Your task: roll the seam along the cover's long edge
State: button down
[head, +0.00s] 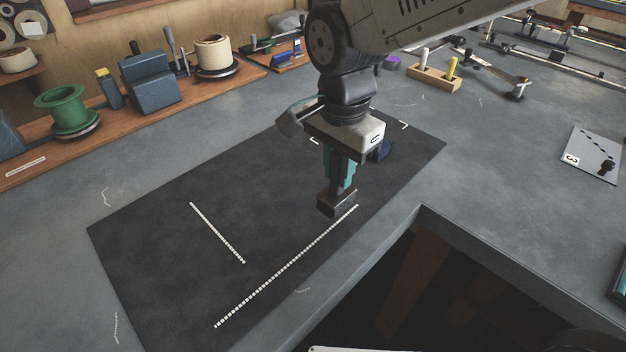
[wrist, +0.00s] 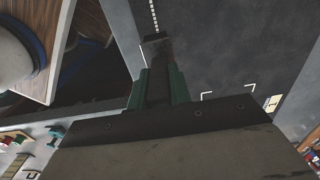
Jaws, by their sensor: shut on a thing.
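The cover (head: 150,245) is a dark sheet lying flat on the grey bench. A long white dashed line (head: 286,265) runs along its near long edge, and a shorter dashed line (head: 218,233) lies farther in. My gripper (head: 339,180) points down with teal fingers shut on a dark block-like tool (head: 337,204). The tool is at the far right end of the long line; I cannot tell whether it touches the cover. In the wrist view the tool (wrist: 157,45) sits between the fingers, with the dashed line (wrist: 153,14) beyond its tip.
The bench's inner edge (head: 421,207) drops away close by. Spools, including a green one (head: 60,108), line the back left. The cover's left part is clear.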

aim_at(342, 191)
jog(key=w+d+f, duration=0.4)
jog(key=w, duration=0.1)
jog(key=shift+w+d+f, duration=0.4)
jog(key=shift+f, duration=0.6)
dwell(0.8)
jog(key=shift+s+a, duration=0.95)
jog(key=shift+s, duration=0.25)
jog(key=shift+s, duration=0.1)
jog(key=shift+s+a, duration=0.9)
jog(key=shift+s, duration=0.2)
